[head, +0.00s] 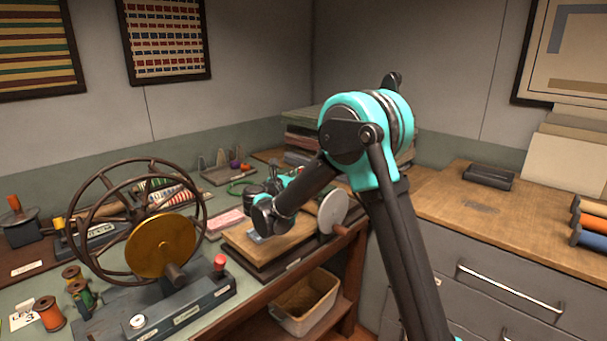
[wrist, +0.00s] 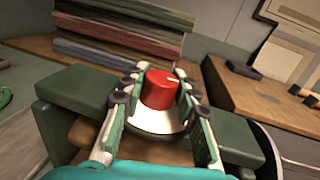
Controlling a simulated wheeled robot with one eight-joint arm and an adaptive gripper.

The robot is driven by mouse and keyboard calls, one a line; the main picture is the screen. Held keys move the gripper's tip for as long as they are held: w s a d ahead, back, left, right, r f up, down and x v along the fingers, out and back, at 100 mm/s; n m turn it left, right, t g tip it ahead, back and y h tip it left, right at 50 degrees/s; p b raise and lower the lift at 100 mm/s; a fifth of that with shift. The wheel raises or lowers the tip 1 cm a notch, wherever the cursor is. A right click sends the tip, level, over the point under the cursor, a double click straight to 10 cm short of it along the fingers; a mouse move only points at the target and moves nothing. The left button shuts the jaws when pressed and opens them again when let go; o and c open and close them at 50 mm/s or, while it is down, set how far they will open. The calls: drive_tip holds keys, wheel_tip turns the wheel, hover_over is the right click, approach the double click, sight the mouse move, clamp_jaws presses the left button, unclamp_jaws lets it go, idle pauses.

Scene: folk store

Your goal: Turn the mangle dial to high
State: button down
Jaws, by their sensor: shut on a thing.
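A red dial (wrist: 160,90) with a white pointer mark sits on a pale round base (wrist: 152,122) in the wrist view. The mark is at the dial's far right edge. My gripper (wrist: 158,78) has its green fingers on both sides of the dial and is shut on it. Dark green mangle parts (wrist: 72,105) lie on either side of the fingers. In the head view my gripper (head: 272,182) is above the wooden board by the mangle's pale wheel (head: 333,210). The dial is hidden there. I cannot read any setting labels.
A large spoked wheel with a brass disc (head: 160,246) stands at front left, near thread spools (head: 50,314). Stacked cloth or boards (wrist: 122,32) lie behind the mangle. A wooden counter (head: 480,208) at right has free room. A bin (head: 304,305) sits below.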

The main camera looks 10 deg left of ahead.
drive_tip(key=c, duration=1.1)
unclamp_jaws()
drive_tip(key=shift+s+a, duration=0.1)
drive_tip(key=v, duration=1.1)
drive_tip(key=shift+s+a, duration=0.1)
drive_tip(key=shift+s, duration=0.3)
